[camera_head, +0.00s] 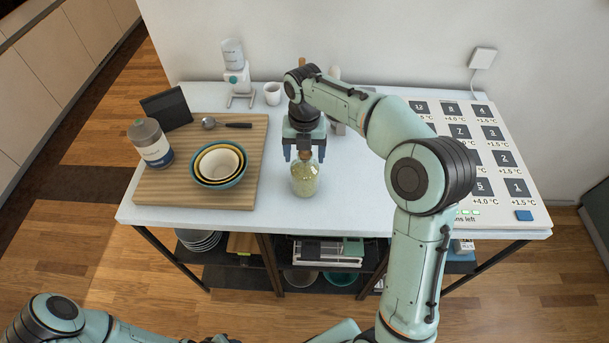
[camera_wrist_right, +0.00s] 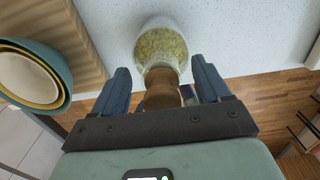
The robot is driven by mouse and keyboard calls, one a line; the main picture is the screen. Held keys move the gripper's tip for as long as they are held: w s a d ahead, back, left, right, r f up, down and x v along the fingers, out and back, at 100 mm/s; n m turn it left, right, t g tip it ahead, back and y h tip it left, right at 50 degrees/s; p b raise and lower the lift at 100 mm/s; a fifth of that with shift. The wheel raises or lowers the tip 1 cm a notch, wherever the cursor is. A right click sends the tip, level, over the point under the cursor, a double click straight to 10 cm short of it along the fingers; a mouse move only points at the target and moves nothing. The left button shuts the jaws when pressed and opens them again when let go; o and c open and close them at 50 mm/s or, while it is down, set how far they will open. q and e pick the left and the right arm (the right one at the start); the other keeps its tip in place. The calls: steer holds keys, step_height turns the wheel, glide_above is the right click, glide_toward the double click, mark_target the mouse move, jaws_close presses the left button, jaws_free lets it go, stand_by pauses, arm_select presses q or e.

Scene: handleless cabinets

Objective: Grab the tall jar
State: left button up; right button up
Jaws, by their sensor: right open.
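The tall jar (camera_head: 304,181) is clear glass with yellow-green contents and a brown cork-like lid. It stands upright on the white table, right of the wooden board. My right gripper (camera_head: 304,156) points down over it, with open fingers on either side of the lid. In the right wrist view the jar (camera_wrist_right: 162,50) and its brown lid (camera_wrist_right: 162,92) lie between the two blue fingers of my right gripper (camera_wrist_right: 160,66). Gaps show beside the lid, so the jar is not clamped. My left arm shows at the lower left, but its gripper is not in view.
The wooden board (camera_head: 180,192) holds nested bowls (camera_head: 219,165), a grey-lidded jar (camera_head: 151,144) and a dark-handled ladle (camera_head: 225,125). A white mug (camera_head: 272,93) and a dispenser (camera_head: 235,72) stand behind. A panel with dark squares (camera_head: 500,183) covers the right side. Table in front of the jar is clear.

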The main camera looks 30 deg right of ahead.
steer(key=shift+s+f, duration=0.15)
steer(key=shift+f, duration=0.25)
jaws_close()
